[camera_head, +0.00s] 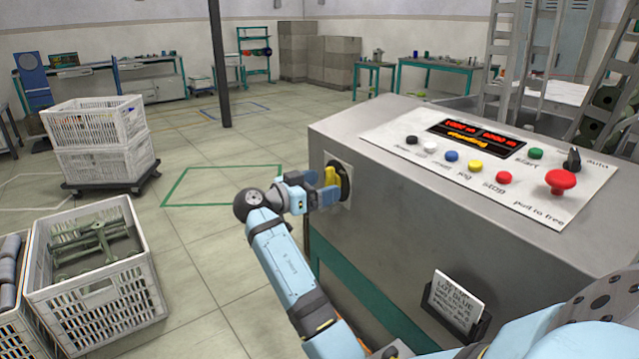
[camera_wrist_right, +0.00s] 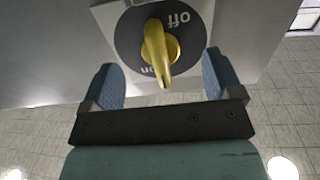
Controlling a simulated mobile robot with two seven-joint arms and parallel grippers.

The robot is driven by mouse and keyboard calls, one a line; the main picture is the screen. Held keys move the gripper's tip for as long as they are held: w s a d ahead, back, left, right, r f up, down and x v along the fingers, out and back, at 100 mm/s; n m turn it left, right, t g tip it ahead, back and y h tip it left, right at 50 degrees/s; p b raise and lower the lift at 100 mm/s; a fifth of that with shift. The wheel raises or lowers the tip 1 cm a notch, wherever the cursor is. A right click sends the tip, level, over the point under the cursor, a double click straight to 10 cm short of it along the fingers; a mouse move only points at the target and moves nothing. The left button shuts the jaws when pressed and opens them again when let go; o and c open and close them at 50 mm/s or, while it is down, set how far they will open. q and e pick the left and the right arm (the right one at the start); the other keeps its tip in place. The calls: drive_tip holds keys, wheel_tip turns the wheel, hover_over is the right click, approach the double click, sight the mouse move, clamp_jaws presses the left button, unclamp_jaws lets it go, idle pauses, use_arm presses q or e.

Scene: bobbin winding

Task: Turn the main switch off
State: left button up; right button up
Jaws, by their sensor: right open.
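The main switch is a yellow rotary handle (camera_wrist_right: 157,48) on a round dark plate (camera_wrist_right: 192,30). It sits on the end face of the grey machine cabinet. In the wrist view the plate reads "off" at the upper right and "on" at the lower left, partly covered by the handle. The handle's near end points down, beside the "on" mark. In the head view the handle (camera_head: 332,180) is partly hidden by my right gripper (camera_head: 324,189). That gripper is open, with one blue finger on each side of the handle and visible gaps between. My left gripper is out of view.
The cabinet top has a control panel (camera_head: 490,160) with several buttons, a lit display and a red stop knob (camera_head: 560,181). A card holder (camera_head: 457,305) is on the cabinet's side. White crates (camera_head: 100,285) stand at the left. The floor between is clear.

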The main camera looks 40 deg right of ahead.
drive_tip(key=shift+a, duration=0.15)
drive_tip(key=shift+d, duration=0.4)
drive_tip(key=shift+s+d+b, duration=0.2)
drive_tip(key=shift+d+b, duration=0.1)
drive_tip(key=shift+d, duration=0.5)
drive_tip(key=shift+c, duration=0.4)
